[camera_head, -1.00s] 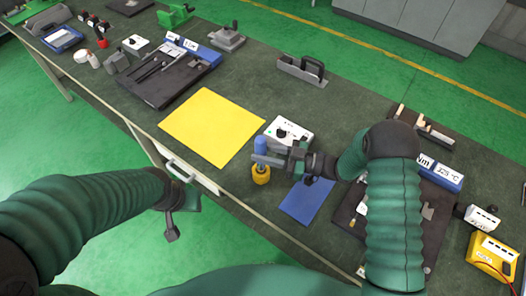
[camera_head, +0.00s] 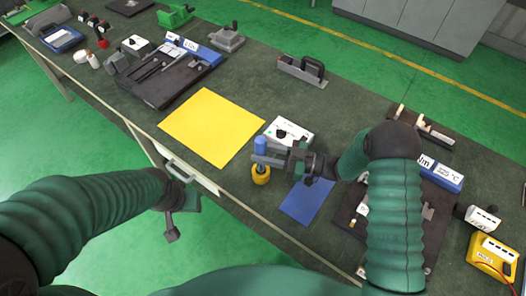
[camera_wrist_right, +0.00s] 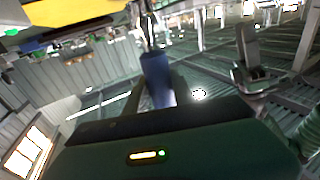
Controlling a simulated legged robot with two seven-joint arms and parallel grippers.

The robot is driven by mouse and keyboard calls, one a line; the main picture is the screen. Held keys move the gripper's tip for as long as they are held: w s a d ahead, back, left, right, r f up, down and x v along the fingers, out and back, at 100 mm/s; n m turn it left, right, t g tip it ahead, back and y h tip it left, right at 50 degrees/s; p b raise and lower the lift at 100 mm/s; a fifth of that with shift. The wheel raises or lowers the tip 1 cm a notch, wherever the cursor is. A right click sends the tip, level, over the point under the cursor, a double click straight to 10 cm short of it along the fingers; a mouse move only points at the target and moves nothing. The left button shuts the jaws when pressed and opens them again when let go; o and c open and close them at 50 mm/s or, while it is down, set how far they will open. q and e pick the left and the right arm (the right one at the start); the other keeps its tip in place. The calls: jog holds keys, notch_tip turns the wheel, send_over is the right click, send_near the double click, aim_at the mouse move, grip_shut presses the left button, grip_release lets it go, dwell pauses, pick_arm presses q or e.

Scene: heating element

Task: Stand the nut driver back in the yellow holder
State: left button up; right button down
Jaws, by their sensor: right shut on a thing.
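The nut driver's blue handle (camera_head: 260,144) stands about upright in my right gripper (camera_head: 267,160), which is shut on it. The yellow holder (camera_head: 261,175) is right below the gripper, near the front edge of the bench. The gripper hides the stretch between handle and holder, so I cannot tell whether the shaft is inside the holder. In the right wrist view the blue handle (camera_wrist_right: 156,75) shows between the fingers. My left gripper (camera_head: 171,230) hangs empty in front of the bench, and its finger opening is unclear.
A white box with a black knob (camera_head: 291,132) stands just behind the holder. A blue mat (camera_head: 304,203) lies to its right and a yellow mat (camera_head: 211,125) to its left. A dark tray with tools (camera_head: 165,85) lies further left.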

jog(key=shift+f+b, duration=1.95)
jog(key=shift+f, duration=0.5)
jog(key=c, duration=1)
grip_release()
